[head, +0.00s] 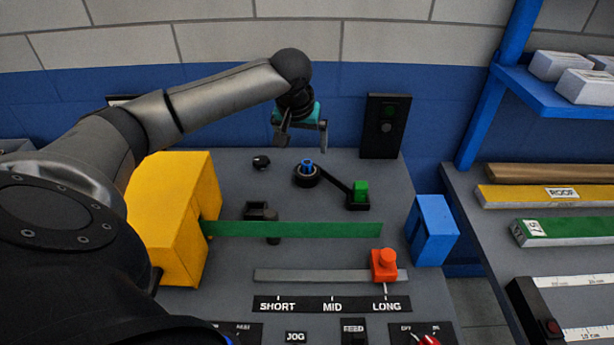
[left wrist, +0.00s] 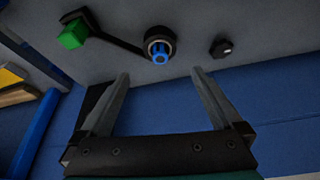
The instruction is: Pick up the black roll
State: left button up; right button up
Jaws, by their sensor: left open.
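A small black piece (head: 261,162), which looks like a short roll, lies on the grey panel top (head: 230,180) near its back edge. It also shows in the left wrist view (left wrist: 221,47), with a pale spot at its middle. To its right, a black round wheel (head: 306,180) sits around a blue hub (head: 308,164); it also shows in the left wrist view (left wrist: 159,36). My left gripper (head: 303,138) is open and empty above the panel's back part, apart from both. In the left wrist view its fingers (left wrist: 161,74) point towards the wheel, with the small black piece off to the right.
A black arm runs from the wheel to a green block (head: 361,189). A black box (head: 385,126) stands at the back. A yellow housing (head: 175,215), green strip (head: 300,229), orange slider (head: 384,263) and blue block (head: 434,228) occupy the panel. A blue shelf frame stands right.

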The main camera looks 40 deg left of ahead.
aim_at(306, 167)
pick_arm(q)
jog(key=b+x, duration=0.1)
jog(key=x, duration=0.5)
jog(key=shift+w+f, duration=0.15)
jog(key=shift+f, duration=0.15)
jog(key=b+x, duration=0.1)
jog(key=x, duration=0.1)
jog(key=b+x, duration=0.1)
jog(key=x, duration=0.1)
jog(key=shift+d+f, duration=0.1)
jog(key=shift+f, duration=0.6)
jog(key=shift+c, duration=0.2)
jog(key=c, duration=1.2)
notch_tip(306, 167, up, 20)
jog(key=p, duration=0.4)
jog(key=shift+f, duration=0.15)
